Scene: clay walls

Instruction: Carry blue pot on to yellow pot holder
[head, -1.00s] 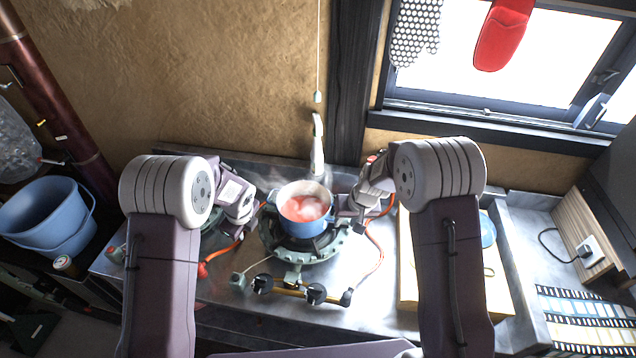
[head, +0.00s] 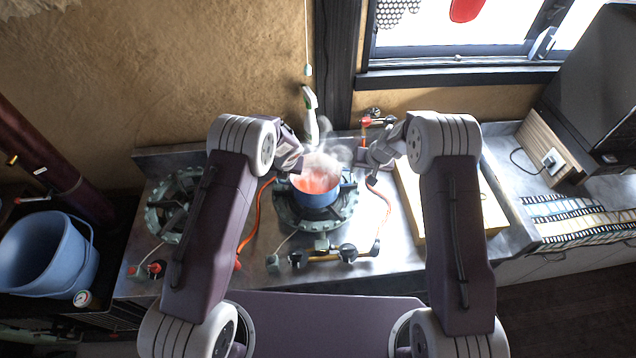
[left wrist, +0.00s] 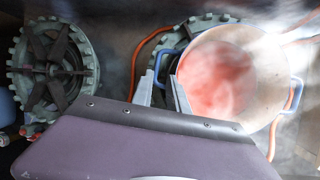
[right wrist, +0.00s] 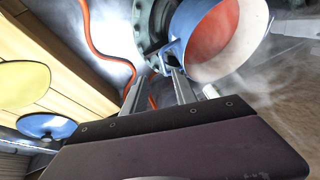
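The blue pot (head: 318,199), with steaming red contents, sits on the gas burner. My left gripper (head: 296,164) is at the pot's left side. In the left wrist view its fingers (left wrist: 162,80) are apart, with a blue pot handle (left wrist: 158,66) at their tips. My right gripper (head: 364,158) is at the pot's right side. In the right wrist view its fingers (right wrist: 155,82) are apart, with the other handle (right wrist: 172,56) close to one fingertip. I cannot tell whether they touch. The yellow pot holder (right wrist: 24,84) shows in the right wrist view; my right arm hides it in the head view.
A second, empty burner (head: 166,205) is at left. Orange hoses (head: 254,220) run beside the pot. A spray bottle (head: 311,118) stands behind.

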